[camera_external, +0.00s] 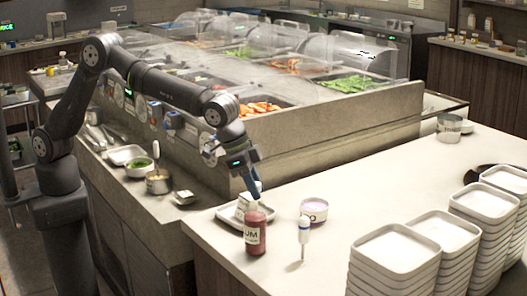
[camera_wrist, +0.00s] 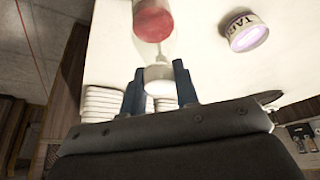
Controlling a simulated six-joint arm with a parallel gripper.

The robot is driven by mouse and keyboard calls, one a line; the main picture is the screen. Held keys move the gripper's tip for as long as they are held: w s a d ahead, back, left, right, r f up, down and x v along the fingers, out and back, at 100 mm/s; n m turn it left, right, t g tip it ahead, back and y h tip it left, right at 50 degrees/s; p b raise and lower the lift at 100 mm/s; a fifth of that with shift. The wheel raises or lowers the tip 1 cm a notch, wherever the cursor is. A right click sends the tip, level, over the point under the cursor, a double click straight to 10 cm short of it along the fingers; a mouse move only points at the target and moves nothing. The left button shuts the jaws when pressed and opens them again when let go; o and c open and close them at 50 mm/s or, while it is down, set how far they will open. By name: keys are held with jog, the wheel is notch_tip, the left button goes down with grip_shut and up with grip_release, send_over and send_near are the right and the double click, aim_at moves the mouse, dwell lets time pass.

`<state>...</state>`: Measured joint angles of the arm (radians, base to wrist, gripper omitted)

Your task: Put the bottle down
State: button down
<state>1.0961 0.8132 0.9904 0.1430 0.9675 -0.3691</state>
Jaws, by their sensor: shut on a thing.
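The bottle (camera_external: 255,234) is red with a white label, and it is upright at the near left part of the pale counter. My gripper (camera_external: 250,193) is above it, with its blue fingers pointing down at the bottle's top. In the wrist view the bottle (camera_wrist: 152,22) shows a red body and a pale narrow end between the two fingers of my gripper (camera_wrist: 159,88). The gripper is shut on that end. I cannot tell whether the bottle's base touches the counter (camera_external: 350,190).
A purple-topped tub (camera_external: 314,210) and a slim white-and-blue upright object (camera_external: 304,232) stand to the right of the bottle. A white square dish (camera_external: 231,213) is just behind it. Stacks of white trays (camera_external: 397,249) fill the right front. The middle counter is clear.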

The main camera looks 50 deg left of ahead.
jog(key=shift+f, duration=0.15)
jog(key=c, duration=1.1)
grip_release()
jog(key=v, duration=1.2)
jog(key=x, duration=1.1)
jog(key=shift+w+f, duration=0.1)
jog(key=shift+f, duration=0.05)
jog(key=shift+w+d, duration=0.1)
jog(key=shift+d, duration=0.1)
jog(key=shift+r, duration=1.75)
